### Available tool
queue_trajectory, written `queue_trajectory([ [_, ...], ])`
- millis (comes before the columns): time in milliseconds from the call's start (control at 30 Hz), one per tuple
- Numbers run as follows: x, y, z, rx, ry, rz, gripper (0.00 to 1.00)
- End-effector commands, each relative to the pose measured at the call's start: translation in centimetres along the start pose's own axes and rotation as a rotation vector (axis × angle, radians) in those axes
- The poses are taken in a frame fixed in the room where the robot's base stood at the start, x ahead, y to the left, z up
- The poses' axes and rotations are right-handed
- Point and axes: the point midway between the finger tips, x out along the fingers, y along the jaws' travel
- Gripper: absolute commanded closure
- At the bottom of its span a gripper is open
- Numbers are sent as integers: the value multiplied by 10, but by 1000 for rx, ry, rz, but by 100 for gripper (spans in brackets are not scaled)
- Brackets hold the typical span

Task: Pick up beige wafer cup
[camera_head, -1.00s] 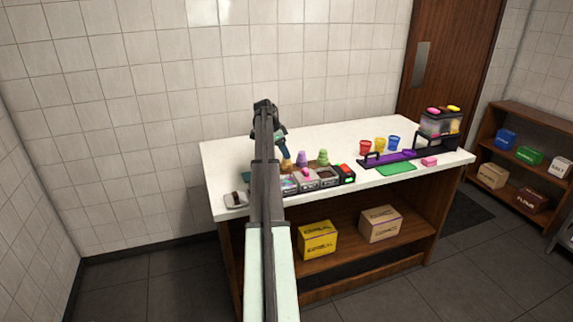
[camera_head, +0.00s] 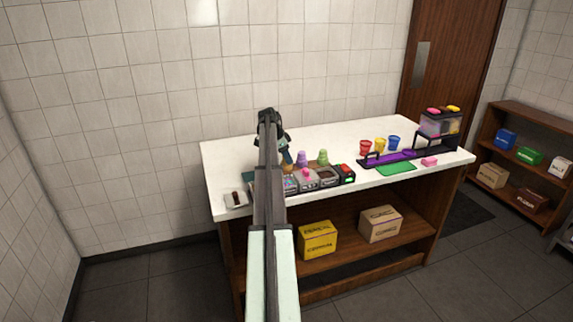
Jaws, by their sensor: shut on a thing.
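The beige wafer cup (camera_head: 288,168) stands at the left end of a row of cups on the white counter, behind the topping containers (camera_head: 304,178). It shows only as a small tan patch beside my arm. My gripper (camera_head: 287,157) points down at the cup and is shut on it. My arm hides most of the cup and part of the fingers. I cannot tell whether the cup is clear of the counter.
A purple cup (camera_head: 302,159) and a green cup (camera_head: 323,157) stand just right of my gripper. Red (camera_head: 365,147), yellow (camera_head: 379,145) and blue (camera_head: 393,143) cups stand further right. A green mat (camera_head: 396,169) lies at the front. The counter's back (camera_head: 330,138) is clear.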

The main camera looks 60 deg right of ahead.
Motion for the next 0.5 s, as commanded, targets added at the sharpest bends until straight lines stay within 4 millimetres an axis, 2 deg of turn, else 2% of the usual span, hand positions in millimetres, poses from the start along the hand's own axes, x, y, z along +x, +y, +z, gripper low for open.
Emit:
queue_trajectory([
  [333, -2, 0, -1, 0, 0, 0, 78],
  [500, -17, -1, -7, 1, 1, -2, 78],
])
